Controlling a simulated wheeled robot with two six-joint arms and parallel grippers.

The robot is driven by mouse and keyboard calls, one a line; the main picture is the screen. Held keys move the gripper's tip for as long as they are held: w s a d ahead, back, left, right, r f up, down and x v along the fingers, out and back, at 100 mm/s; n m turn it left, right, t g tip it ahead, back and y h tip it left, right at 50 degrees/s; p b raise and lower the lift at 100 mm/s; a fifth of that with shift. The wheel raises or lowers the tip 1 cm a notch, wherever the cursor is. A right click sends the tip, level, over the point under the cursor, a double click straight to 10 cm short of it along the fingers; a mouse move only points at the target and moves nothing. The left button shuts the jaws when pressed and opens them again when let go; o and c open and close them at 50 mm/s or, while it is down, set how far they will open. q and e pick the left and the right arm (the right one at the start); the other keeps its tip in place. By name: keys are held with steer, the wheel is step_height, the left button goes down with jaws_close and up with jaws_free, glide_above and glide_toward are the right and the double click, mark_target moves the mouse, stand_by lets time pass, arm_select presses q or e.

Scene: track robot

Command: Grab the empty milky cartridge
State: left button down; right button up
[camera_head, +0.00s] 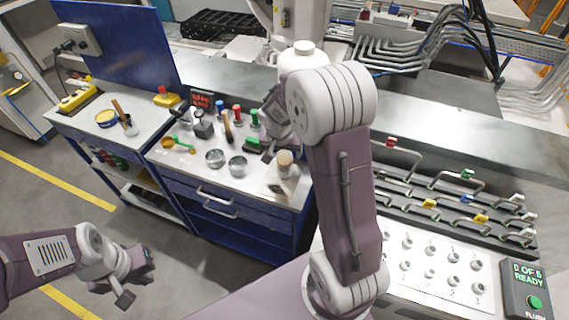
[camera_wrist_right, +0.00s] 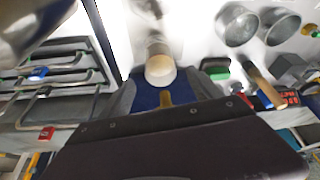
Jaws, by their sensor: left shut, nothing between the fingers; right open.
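A milky, see-through cartridge with a tan cap (camera_head: 284,158) stands at the right front of the blue cabinet's top. Its cap also shows in the right wrist view (camera_wrist_right: 160,70), in line with the gap between the fingers. I cannot tell its contents. My right gripper (camera_head: 273,128) is open, behind and above the cartridge, partly hidden by my right arm. No contact with the cartridge is visible. My left gripper (camera_head: 138,282) is shut and empty, low over the floor at the lower left.
Two metal cups (camera_head: 237,166) stand left of the cartridge. A rack of slotted rails (camera_head: 430,190) and a panel reading "0 OF 6 READY" (camera_head: 528,285) are at right.

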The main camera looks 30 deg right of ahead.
steer(key=shift+x, duration=0.95)
steer(key=shift+r, duration=0.1)
steer(key=c, duration=1)
steer(key=shift+w, duration=0.1)
jaws_close()
